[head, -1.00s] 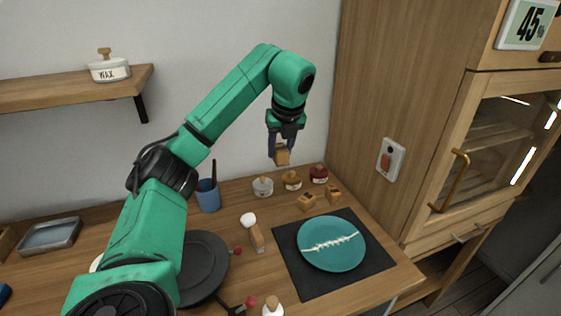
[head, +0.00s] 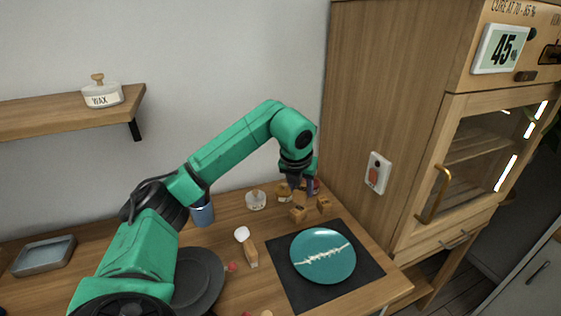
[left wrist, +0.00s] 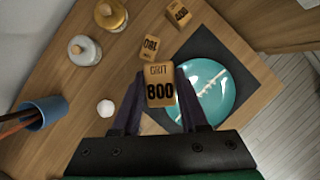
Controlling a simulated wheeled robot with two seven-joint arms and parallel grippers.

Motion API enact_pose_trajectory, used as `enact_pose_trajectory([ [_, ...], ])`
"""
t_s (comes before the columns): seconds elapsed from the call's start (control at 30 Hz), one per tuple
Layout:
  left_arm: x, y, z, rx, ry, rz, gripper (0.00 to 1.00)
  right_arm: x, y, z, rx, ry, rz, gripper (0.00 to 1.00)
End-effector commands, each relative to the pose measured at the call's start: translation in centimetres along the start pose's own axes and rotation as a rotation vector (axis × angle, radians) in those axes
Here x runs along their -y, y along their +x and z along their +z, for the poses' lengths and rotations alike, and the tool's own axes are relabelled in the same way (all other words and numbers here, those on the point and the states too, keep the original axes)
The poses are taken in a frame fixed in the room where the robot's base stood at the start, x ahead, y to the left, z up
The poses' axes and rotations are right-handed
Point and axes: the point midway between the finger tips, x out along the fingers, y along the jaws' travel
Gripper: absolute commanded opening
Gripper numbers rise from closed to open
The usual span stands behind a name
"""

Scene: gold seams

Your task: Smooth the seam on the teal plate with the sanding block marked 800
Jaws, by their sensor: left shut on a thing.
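My left gripper (head: 300,187) is shut on the sanding block marked 800 (left wrist: 158,86), whose label faces the left wrist camera. It holds the block near the back of the table, close to two other blocks; the exact height is hard to tell. The teal plate (head: 322,256) lies on a dark mat (head: 284,286), with a pale, rough seam across it. The plate also shows in the left wrist view (left wrist: 222,88), partly hidden by a gripper finger. My right gripper is not in view.
Two other sanding blocks, one marked 180 (left wrist: 152,46) and one apparently 400 (left wrist: 179,14), stand behind the mat. Jars (head: 256,200), a blue cup (head: 203,214) and a white-headed wooden tool (head: 250,252) are nearby. A wooden cabinet (head: 350,130) stands right.

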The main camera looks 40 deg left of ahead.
Motion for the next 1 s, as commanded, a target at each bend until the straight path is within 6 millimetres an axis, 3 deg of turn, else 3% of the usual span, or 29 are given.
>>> enact_pose_trajectory([
  [0.03,1.4,0.4,-0.8,-0.009,0.099,-0.042,0.0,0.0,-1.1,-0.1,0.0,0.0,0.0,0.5],
  [0.2,5.7,2.1,-4.1,-0.007,0.46,-0.199,0.0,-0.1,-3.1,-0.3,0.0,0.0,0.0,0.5],
  [0.33,7.9,2.8,-6.3,-0.004,0.665,-0.283,0.0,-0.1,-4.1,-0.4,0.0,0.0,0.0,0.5],
  [0.47,8.6,3.2,-7.3,-0.001,0.746,-0.312,0.0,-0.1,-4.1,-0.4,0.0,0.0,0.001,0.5],
  [0.83,8.5,7.2,-8.9,-0.001,0.751,-0.312,0.0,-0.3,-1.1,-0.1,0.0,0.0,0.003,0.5],
  [1.0,8.5,7.5,-9.1,-0.002,0.75,-0.31,0.0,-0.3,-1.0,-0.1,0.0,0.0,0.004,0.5],
])
